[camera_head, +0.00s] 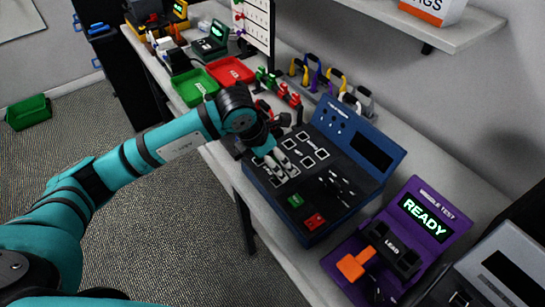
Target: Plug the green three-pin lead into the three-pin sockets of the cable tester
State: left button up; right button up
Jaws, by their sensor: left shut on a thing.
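The cable tester (364,199) is a blue case with a black panel, white-outlined sockets, a dark display and green and red buttons. My left gripper (279,163) is low over the left part of its panel. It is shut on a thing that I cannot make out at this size. The wrist and fingers hide some sockets, and I cannot tell whether anything touches them. Green-ended and red-ended leads (278,86) hang on a rack behind the tester. I cannot tell which lead is the green three-pin one. My right gripper is not in view.
A purple wiggle tester (453,214) reading READY, with an orange handle, stands right of the cable tester. A grey device (500,270) is beyond it. Green (194,87) and red (231,72) trays lie farther back. Several hooked leads (335,80) stand along the wall.

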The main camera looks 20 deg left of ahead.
pick_arm(q)
jog(key=shift+f+b, duration=0.15)
jog(key=shift+b, duration=0.25)
dwell(0.6)
jog(key=o, duration=0.9)
notch_tip(320, 180, up, 8)
jog(key=p, duration=0.4)
dwell(0.5)
